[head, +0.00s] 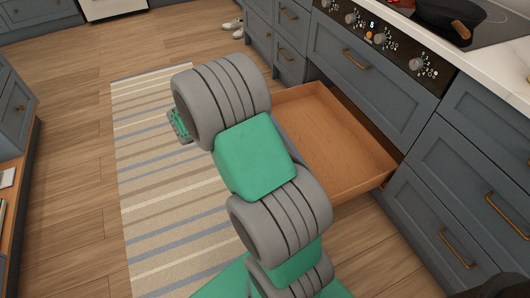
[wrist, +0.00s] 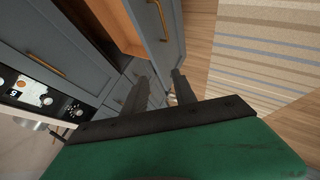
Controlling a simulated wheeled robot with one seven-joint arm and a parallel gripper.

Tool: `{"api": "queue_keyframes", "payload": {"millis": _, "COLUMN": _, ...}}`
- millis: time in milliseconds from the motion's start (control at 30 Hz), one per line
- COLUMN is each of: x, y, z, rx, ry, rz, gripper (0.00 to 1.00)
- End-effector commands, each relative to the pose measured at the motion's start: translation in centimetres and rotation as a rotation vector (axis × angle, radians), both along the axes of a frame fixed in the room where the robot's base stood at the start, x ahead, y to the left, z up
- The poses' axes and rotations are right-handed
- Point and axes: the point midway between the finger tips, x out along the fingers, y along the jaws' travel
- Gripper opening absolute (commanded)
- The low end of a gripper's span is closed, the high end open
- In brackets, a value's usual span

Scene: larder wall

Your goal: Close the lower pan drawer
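The lower pan drawer (head: 335,140) stands pulled out below the cooker controls, its wooden inside empty where visible. In the head view my arm hides its front panel. In the wrist view the grey drawer front (wrist: 152,42) shows with its brass handle (wrist: 160,18), and part of the wooden inside (wrist: 118,25) lies to its left. My gripper (wrist: 160,82) is open, its two dark fingers apart with nothing held between them. The fingers point toward the near end of the drawer front. I cannot tell whether they touch it.
The closed upper drawer (head: 365,75) is above the open one, under the worktop with a pan (head: 450,18) on the hob. Closed drawers (head: 440,230) stand to the right.

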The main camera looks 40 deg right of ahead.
Motion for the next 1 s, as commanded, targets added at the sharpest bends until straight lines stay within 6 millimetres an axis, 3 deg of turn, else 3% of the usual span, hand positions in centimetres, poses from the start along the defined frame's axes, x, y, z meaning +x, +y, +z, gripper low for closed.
{"api": "queue_keyframes", "payload": {"millis": 33, "x": 0.6, "y": -2.8, "z": -7.8, "rx": -0.109, "ry": 0.024, "rz": 0.004, "gripper": 0.33}}
{"api": "queue_keyframes", "payload": {"millis": 100, "x": 1.4, "y": -6.3, "z": -13.3, "rx": -0.285, "ry": 0.044, "rz": 0.035, "gripper": 0.33}}
{"api": "queue_keyframes", "payload": {"millis": 200, "x": 1.6, "y": -9.3, "z": -19.4, "rx": -0.502, "ry": 0.087, "rz": 0.102, "gripper": 0.33}}
{"api": "queue_keyframes", "payload": {"millis": 300, "x": 1.4, "y": -10.5, "z": -23.2, "rx": -0.651, "ry": 0.128, "rz": 0.171, "gripper": 0.33}}
{"api": "queue_keyframes", "payload": {"millis": 467, "x": 1.4, "y": -11.0, "z": -24.8, "rx": -0.745, "ry": 0.155, "rz": 0.221, "gripper": 0.33}}
{"api": "queue_keyframes", "payload": {"millis": 800, "x": 4.2, "y": -16.1, "z": -25.6, "rx": -0.745, "ry": 0.152, "rz": 0.220, "gripper": 0.33}}
{"api": "queue_keyframes", "payload": {"millis": 1000, "x": 5.0, "y": -17.5, "z": -25.5, "rx": -0.745, "ry": 0.153, "rz": 0.223, "gripper": 0.33}}
